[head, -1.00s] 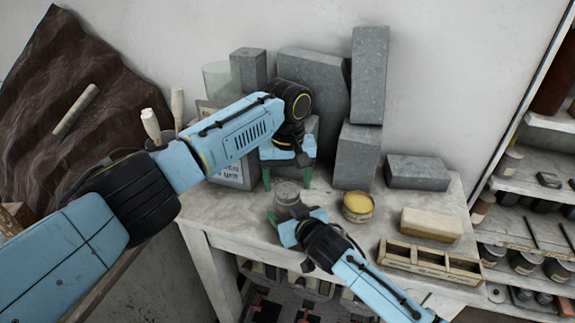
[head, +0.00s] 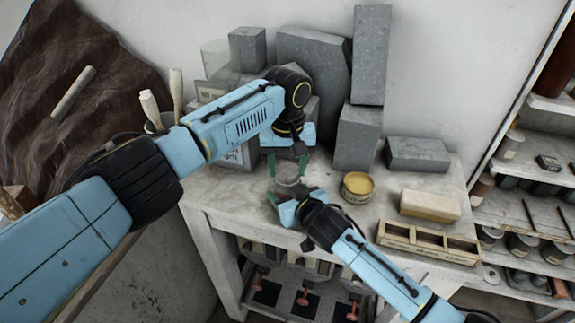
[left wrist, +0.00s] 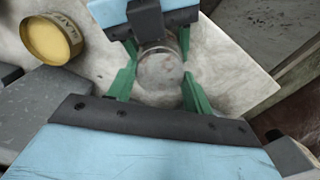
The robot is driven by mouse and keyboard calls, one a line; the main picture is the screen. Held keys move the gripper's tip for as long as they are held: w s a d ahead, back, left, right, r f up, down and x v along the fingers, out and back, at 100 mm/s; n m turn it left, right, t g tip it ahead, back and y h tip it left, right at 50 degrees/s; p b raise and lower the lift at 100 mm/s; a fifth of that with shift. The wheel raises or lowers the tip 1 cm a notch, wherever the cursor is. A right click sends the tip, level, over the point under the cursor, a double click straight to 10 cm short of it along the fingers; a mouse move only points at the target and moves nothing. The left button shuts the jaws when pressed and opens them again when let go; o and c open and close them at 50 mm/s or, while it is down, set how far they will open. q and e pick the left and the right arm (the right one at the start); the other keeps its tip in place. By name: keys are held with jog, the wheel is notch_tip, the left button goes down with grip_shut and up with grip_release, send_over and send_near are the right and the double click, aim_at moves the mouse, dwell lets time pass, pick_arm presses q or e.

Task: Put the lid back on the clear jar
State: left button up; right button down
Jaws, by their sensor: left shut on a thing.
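The clear jar (head: 289,187) stands upright near the front edge of the white table, partly hidden between both grippers. Its round greyish, see-through top, which looks like the lid (left wrist: 160,73), shows in the left wrist view. My left gripper (head: 287,166) comes down from above, its green fingers shut on the lid at the jar's mouth. Whether the lid is fully seated I cannot tell. My right gripper (head: 291,204) reaches in from the front, low on the jar; its fingers flank the jar and appear shut on it.
A yellow-filled round tin (head: 357,188) stands close right of the jar. A tan block (head: 430,206) and a wooden divided tray (head: 428,244) lie further right. Grey stone blocks (head: 357,137) stand behind. Shelves with jars (head: 515,190) are at the far right.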

pick_arm(q)
jog(key=m, duration=0.2)
jog(key=shift+m, duration=0.3)
jog(key=o, duration=1.1)
jog(key=shift+r, duration=2.25)
jog(key=shift+c, duration=0.5)
jog(key=shift+r+n, duration=1.7)
jog(key=shift+r, duration=0.05)
